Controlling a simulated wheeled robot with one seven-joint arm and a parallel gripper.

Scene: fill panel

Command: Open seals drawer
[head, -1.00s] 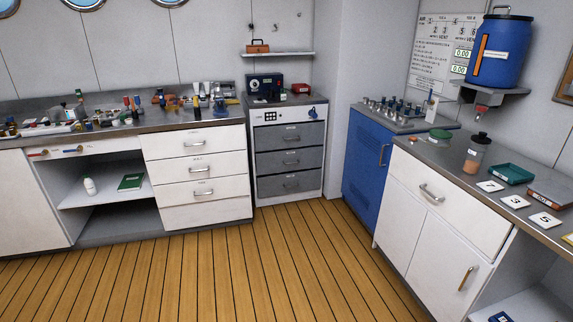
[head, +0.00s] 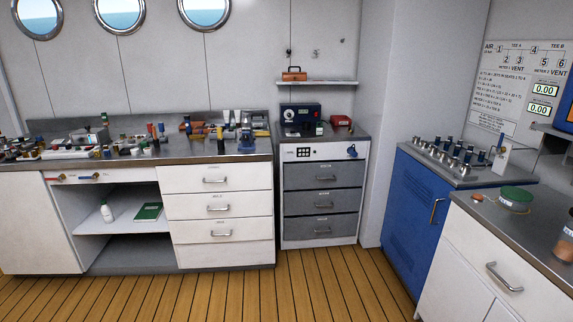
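A white drawer stack (head: 240,182) stands left of centre under the long counter, with bar handles and small labels. A cabinet with grey drawers (head: 343,177) stands right of it in the corner, under a white panel with a keypad (head: 306,152) and a blue knob (head: 352,151). All these drawers look closed. The labels are too small to read, so I cannot tell which drawer is the seals drawer. Another white drawer (head: 467,245) with a bar handle is in the right counter, also closed. My gripper is not in view.
The wooden floor (head: 310,285) before the drawers is clear. A blue cabinet (head: 405,205) stands right of the grey drawers, and the right counter (head: 520,225) juts into the foreground. Tools and small parts crowd the left counter (head: 130,157). An open shelf (head: 125,222) holds a bottle and a green book.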

